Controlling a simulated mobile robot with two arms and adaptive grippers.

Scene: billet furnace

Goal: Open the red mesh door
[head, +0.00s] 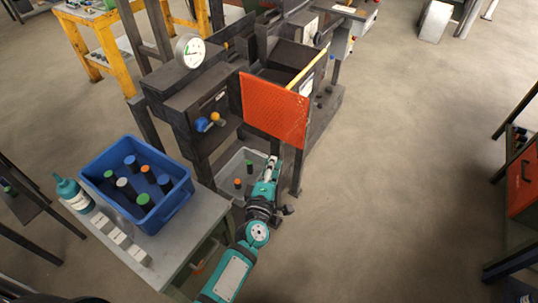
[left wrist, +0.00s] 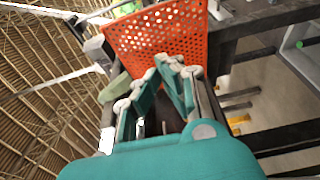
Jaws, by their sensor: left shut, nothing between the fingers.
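The red mesh door (head: 274,108) stands upright at the front of the dark furnace machine. It also shows in the left wrist view as a perforated orange-red panel (left wrist: 155,35) just beyond the fingers. My left gripper (head: 272,161) is shut and empty, below the door's lower edge in the head view. In the left wrist view its fingertips (left wrist: 168,62) come together in front of the panel's lower part. I cannot tell whether they touch it. My right gripper is not in view.
A grey bin (head: 229,187) with dark billets stands beneath the machine, left of my gripper. A blue crate (head: 183,213) of billets and a teal bottle (head: 73,193) are on the table at left. A gauge (head: 190,51) tops the machine.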

